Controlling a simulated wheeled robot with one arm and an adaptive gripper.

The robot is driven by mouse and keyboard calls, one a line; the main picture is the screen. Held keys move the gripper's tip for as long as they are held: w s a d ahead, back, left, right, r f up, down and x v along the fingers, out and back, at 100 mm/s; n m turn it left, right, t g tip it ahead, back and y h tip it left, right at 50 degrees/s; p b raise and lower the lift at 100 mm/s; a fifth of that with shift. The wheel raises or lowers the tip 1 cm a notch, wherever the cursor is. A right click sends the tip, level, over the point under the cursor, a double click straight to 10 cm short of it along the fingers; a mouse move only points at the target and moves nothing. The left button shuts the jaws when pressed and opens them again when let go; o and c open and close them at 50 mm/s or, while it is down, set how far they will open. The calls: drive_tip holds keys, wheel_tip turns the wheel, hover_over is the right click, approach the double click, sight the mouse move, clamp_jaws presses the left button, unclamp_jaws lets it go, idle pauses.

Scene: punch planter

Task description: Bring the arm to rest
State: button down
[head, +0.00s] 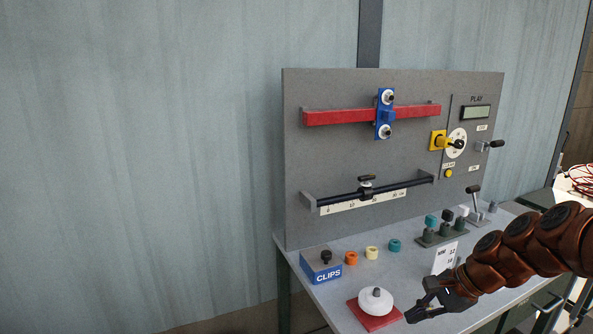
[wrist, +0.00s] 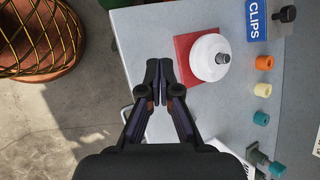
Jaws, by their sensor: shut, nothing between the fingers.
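My gripper (head: 428,306) hangs at the front edge of the grey bench in the head view, at the lower right, at the end of my copper-coloured arm. In the wrist view my gripper (wrist: 159,79) has its two dark fingers together, with nothing between them. Its tips are beside the left edge of a red square pad (wrist: 184,65) that bears a white round knob (wrist: 209,58). The pad (head: 358,314) and knob (head: 376,299) also show in the head view, just left of the fingers. I cannot tell the height of the fingers above the bench.
A grey panel (head: 350,155) stands upright behind the bench top (head: 335,290). A blue CLIPS box (head: 319,272), coloured rings, a white card (head: 444,258) and a row of levers stand on the bench. A basket-like object (wrist: 40,35) is on the floor beside it.

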drive_tip(key=s+a+r+n+g+h, duration=0.2)
drive_tip(key=s+a+n+g, duration=0.1)
drive_tip(key=s+a+n, duration=0.65)
drive_tip(key=s+f+n+g+h+p, duration=0.1)
drive_tip(key=s+n+h, duration=0.3)
drive_tip(key=s, duration=1.5)
drive_tip(key=shift+s+d+f+n+g, duration=0.15)
drive_tip(key=shift+s+d+n+g, duration=0.2)
drive_tip(key=shift+n, duration=0.3)
